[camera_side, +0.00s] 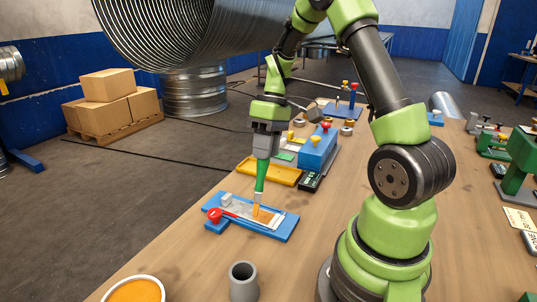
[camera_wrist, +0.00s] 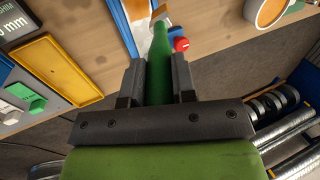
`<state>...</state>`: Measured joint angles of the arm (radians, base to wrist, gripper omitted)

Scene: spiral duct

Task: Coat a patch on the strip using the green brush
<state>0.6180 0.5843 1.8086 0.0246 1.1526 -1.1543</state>
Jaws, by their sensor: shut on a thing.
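My gripper (camera_side: 264,150) is shut on the green brush (camera_side: 261,177), which it holds nearly upright with the bristles down. In the wrist view the brush (camera_wrist: 158,50) runs up between my two fingers (camera_wrist: 158,80). A metal strip (camera_side: 240,209) lies on a blue tray (camera_side: 284,232) on the table. The brush tip is at the strip, and an orange patch (camera_side: 262,215) shows there. I cannot tell whether the bristles press on the strip. A red-knobbed clamp (camera_side: 214,215) sits at the tray's left end; its red knob (camera_wrist: 181,44) also shows in the wrist view.
A white-rimmed bowl of orange stuff (camera_side: 136,290) and a grey cup (camera_side: 243,280) stand at the front of the table. A yellow tray (camera_side: 268,172) and a blue block with knobs (camera_side: 318,150) stand behind the strip. Bare table lies right of the blue tray.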

